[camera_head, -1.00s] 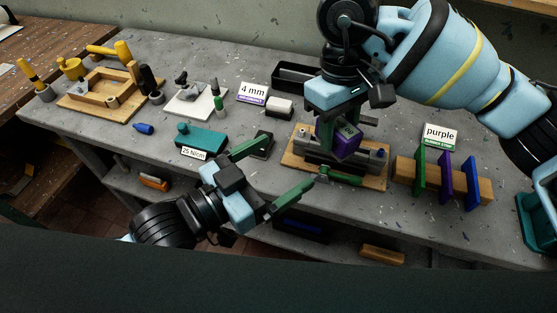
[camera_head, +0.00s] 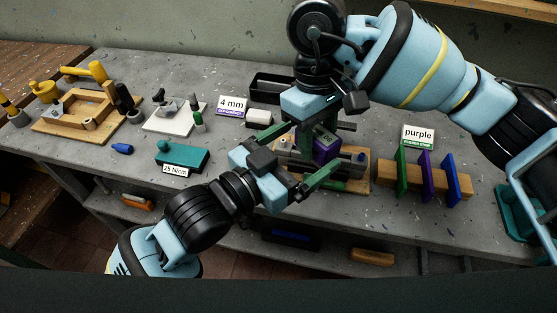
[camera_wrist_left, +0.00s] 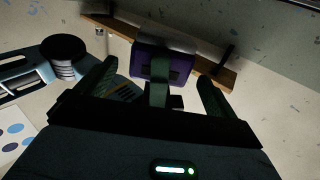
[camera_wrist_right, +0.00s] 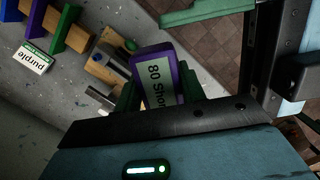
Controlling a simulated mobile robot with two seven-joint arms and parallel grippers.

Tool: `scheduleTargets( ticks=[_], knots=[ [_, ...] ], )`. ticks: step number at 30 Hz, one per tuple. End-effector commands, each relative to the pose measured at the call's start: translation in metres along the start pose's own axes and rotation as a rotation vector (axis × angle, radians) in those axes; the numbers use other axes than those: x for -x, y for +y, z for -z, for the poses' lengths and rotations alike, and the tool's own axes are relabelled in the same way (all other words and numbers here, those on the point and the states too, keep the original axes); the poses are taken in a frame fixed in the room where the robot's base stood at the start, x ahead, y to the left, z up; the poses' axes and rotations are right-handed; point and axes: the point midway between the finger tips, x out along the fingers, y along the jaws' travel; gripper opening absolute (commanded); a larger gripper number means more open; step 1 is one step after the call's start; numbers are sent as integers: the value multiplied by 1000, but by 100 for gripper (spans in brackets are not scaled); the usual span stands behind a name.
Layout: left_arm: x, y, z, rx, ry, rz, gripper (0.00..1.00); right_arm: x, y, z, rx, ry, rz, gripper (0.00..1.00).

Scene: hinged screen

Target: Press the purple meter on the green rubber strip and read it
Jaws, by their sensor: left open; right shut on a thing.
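The purple meter (camera_head: 327,149) is in my right gripper, over the wooden board with grey bars. The right wrist view shows the meter (camera_wrist_right: 152,78) between the fingers of my right gripper (camera_wrist_right: 158,90), its label face reading "80 Shor…", the end cut off. My left gripper (camera_wrist_left: 157,76) is open, its fingers on either side of the meter (camera_wrist_left: 165,62) in the left wrist view, with no clear contact. A green piece (camera_head: 333,185) lies at the board's front, and a green plate (camera_head: 402,172) stands in the wooden rack. I cannot tell which is the rubber strip.
The rack (camera_head: 382,172) also holds purple and blue plates. A sign (camera_head: 418,135) reading "purple" stands behind it. A teal box (camera_head: 183,155) labelled 25 N/cm, a "4 mm" sign (camera_head: 232,105) and a tool tray (camera_head: 98,98) are left. A black tray (camera_head: 268,84) is behind.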

Motion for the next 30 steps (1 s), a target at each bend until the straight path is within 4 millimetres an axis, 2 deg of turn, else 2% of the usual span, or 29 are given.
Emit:
scheduleTargets(
  ticks=[3, 9, 20, 30],
  knots=[
    [-18, 0, 1, 0, 2, 0, 94, 0, 0, 0, 0, 1, 0, 14],
    [-34, 0, 1, -1, 1, 0, 94, 0, 0, 0, 0, 1, 0, 14],
    [-37, 0, 0, -1, 0, 0, 94, 0, 0, 0, 0, 1, 0, 14],
    [-37, 0, 0, -1, 0, 0, 50, 0, 0, 0, 0, 1, 0, 14]
  ],
)
